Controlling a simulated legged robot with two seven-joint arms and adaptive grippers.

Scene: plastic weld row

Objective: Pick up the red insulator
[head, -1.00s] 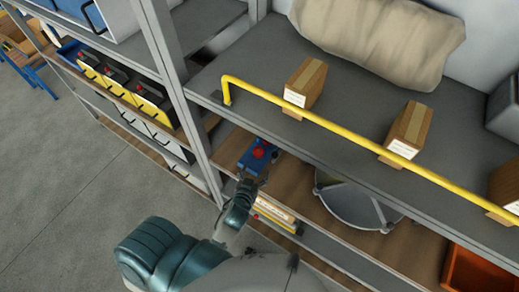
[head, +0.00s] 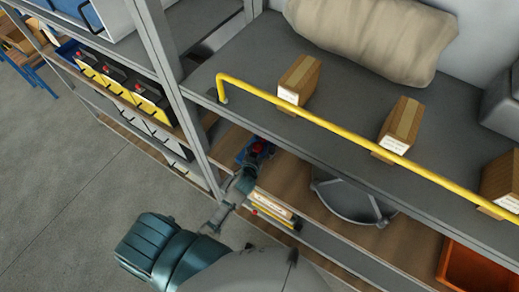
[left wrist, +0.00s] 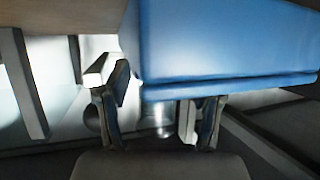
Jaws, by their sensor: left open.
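The red insulator (head: 257,147) shows as a small red spot on the lower wooden shelf, in or on a blue container (head: 243,152). My left gripper (head: 257,158) reaches in under the upper shelf and partly covers both in the head view. In the left wrist view the left gripper (left wrist: 160,108) is open, with its two fingers apart. A large blue surface (left wrist: 225,45), probably the container's side, lies just beyond and above the fingers. The insulator does not show in that view. I cannot tell whether the gripper touches anything. My right gripper is not in view.
The grey upper shelf (head: 345,120) with its yellow rail (head: 330,130) overhangs the lower shelf. A grey upright (head: 180,100) stands to the left. A round grey-rimmed thing (head: 350,200) and an orange bin (head: 480,270) are to the right. Cardboard boxes (head: 300,80) sit above.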

